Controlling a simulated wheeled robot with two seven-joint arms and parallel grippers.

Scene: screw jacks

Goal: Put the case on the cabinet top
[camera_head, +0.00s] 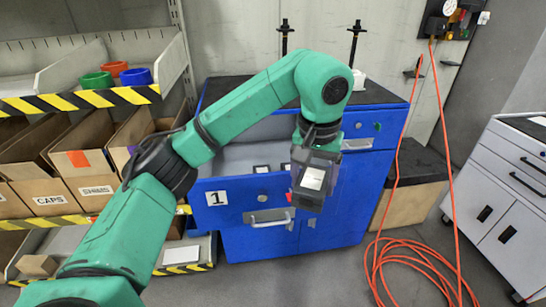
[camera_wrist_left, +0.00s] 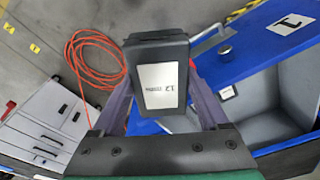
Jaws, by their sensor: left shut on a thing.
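The case (camera_wrist_left: 160,78) is a dark box with a white label reading 12. My left gripper (camera_head: 315,176) is shut on it, with one finger on each side in the left wrist view. In the head view the case (camera_head: 308,194) hangs in front of the blue cabinet (camera_head: 345,190), by the open drawer marked 1 (camera_head: 235,197). The cabinet top (camera_head: 383,95) is a dark surface higher up and behind the gripper, partly hidden by my left arm. My right gripper is not in view.
Small labelled items (camera_head: 262,169) lie in the open drawer. Two black screw jacks (camera_head: 355,45) (camera_head: 284,38) rise at the back of the cabinet top, near a white object (camera_head: 358,79). Shelves with bins (camera_head: 85,155) stand left. An orange hose (camera_head: 420,265) lies right.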

